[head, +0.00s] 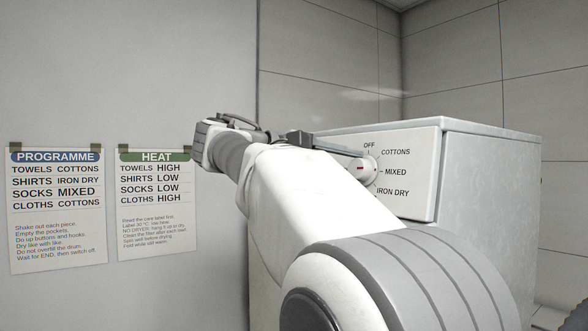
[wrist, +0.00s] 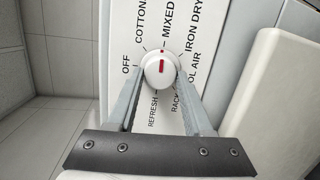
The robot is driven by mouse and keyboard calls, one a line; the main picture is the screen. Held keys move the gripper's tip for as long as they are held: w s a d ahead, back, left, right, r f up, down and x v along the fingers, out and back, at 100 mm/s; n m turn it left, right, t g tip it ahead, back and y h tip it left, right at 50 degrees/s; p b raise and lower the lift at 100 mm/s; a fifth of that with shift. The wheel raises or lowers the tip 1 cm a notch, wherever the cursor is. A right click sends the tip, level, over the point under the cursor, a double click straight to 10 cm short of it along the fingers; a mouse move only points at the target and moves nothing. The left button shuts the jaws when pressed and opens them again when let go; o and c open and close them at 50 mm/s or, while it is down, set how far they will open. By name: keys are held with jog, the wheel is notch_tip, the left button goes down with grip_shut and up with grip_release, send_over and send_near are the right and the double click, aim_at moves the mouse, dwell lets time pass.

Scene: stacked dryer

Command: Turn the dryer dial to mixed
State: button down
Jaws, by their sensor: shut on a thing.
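The dryer dial (wrist: 160,70) is a round white knob with a red line on its face. It sits on a white panel (wrist: 150,38) with printed settings around it. My gripper (wrist: 160,78) is shut on the dial, one finger on each side. In the wrist view the red line points up, about in line with the word MIXED (wrist: 168,20). In the head view the dial (head: 369,171) shows its red line nearly level, with MIXED (head: 395,172) to its right. A finger of my gripper (head: 358,155) reaches it from the left.
The dryer's pale box (head: 490,190) stands at the right, against a tiled wall (head: 460,50). PROGRAMME (head: 58,235) and HEAT (head: 157,230) sheets hang on the left wall; the first lists socks as mixed. My arm hides the dryer's lower left.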

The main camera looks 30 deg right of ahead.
jog(key=shift+m, duration=0.4)
jog(key=shift+c, duration=1.6)
grip_release()
jog(key=w+a+r+p, duration=0.1)
jog(key=a+r+p, duration=0.1)
jog(key=a, duration=1.5)
jog(key=shift+w+r, duration=0.3)
jog(key=shift+r, duration=0.2)
